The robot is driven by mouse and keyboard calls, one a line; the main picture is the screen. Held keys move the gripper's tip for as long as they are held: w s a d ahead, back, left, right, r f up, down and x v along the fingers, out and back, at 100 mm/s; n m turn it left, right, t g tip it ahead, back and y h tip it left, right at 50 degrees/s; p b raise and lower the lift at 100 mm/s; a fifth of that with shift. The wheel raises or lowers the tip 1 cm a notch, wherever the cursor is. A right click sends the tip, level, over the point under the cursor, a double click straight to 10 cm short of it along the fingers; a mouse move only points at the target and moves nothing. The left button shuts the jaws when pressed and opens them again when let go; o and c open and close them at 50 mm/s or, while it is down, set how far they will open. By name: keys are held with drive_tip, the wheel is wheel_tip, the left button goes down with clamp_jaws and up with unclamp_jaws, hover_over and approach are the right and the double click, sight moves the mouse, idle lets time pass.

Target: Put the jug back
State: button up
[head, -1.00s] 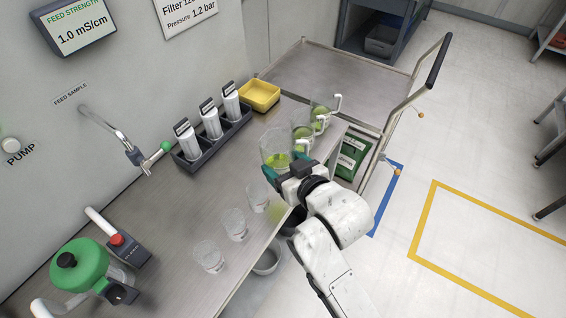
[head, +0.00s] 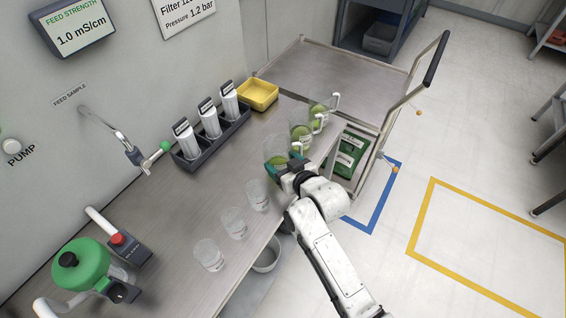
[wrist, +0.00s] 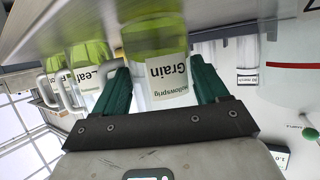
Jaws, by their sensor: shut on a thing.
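My gripper (head: 284,167) is shut on a clear jug (head: 276,149) holding yellow-green liquid. In the wrist view the jug (wrist: 155,45) sits between the green fingers of my gripper (wrist: 162,82), and its label reads "Grain", upside down in that picture. The jug looks upright at the near end of a row with two similar handled jugs, a middle one (head: 301,133) and a far one (head: 320,112). Its base is at or very close to the bench top (head: 190,215); I cannot tell whether it touches. My fingers hide its lower part in the head view.
Several clear beakers, one nearest the jug (head: 257,195), stand in a line along the bench's front edge. A black rack (head: 215,141) of white bottles and a yellow tray (head: 259,95) stand behind. A metal trolley (head: 330,78) is beyond the bench end.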

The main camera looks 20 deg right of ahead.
drive_tip(key=shift+f, duration=0.1)
drive_tip(key=o, duration=1.2)
drive_tip(key=shift+r, duration=0.2)
drive_tip(key=v, duration=1.2)
drive_tip(key=shift+b, duration=0.3)
